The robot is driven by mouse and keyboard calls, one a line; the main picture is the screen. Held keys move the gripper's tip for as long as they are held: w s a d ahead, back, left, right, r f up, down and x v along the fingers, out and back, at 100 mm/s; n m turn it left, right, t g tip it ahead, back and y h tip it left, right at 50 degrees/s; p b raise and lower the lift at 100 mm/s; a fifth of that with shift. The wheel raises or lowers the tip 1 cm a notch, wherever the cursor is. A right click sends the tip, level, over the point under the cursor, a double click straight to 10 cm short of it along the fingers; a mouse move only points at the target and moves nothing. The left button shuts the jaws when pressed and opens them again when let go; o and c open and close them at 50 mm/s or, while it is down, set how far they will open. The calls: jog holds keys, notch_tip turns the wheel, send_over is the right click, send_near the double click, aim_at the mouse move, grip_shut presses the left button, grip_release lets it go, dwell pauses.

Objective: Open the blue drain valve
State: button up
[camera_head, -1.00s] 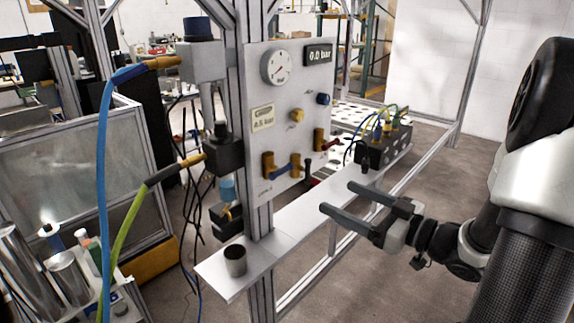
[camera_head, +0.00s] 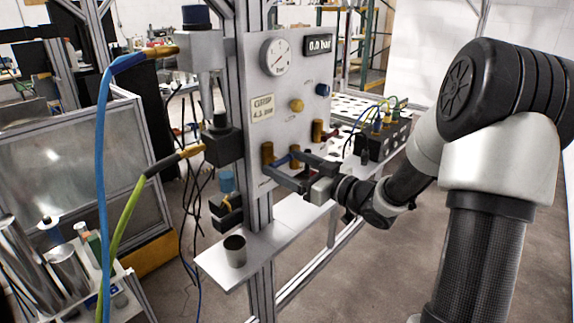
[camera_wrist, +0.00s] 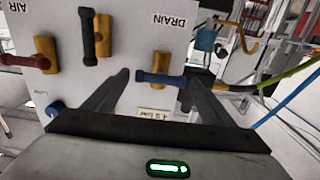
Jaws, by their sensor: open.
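The blue drain valve has a brass body (camera_head: 267,153) and a blue lever handle (camera_wrist: 160,78) at the lower left of the grey panel. In the wrist view the upside-down DRAIN label (camera_wrist: 168,20) is above it and the lever lies roughly horizontal. My gripper (camera_head: 286,163) is at the panel with its fingers open. In the wrist view the fingers are on either side of the blue lever, with gaps visible. I cannot tell whether either finger touches it. In the head view the fingers partly cover the lever.
Close by are a valve with a black handle (camera_wrist: 88,35) and one with a red handle (camera_wrist: 20,62). The panel also has a gauge (camera_head: 278,57) and a yellow knob (camera_head: 296,105). A shelf below holds a metal cup (camera_head: 235,251). A black manifold (camera_head: 377,137) stands right.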

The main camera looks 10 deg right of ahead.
jog(key=shift+w+a, duration=0.2)
jog(key=c, duration=0.8)
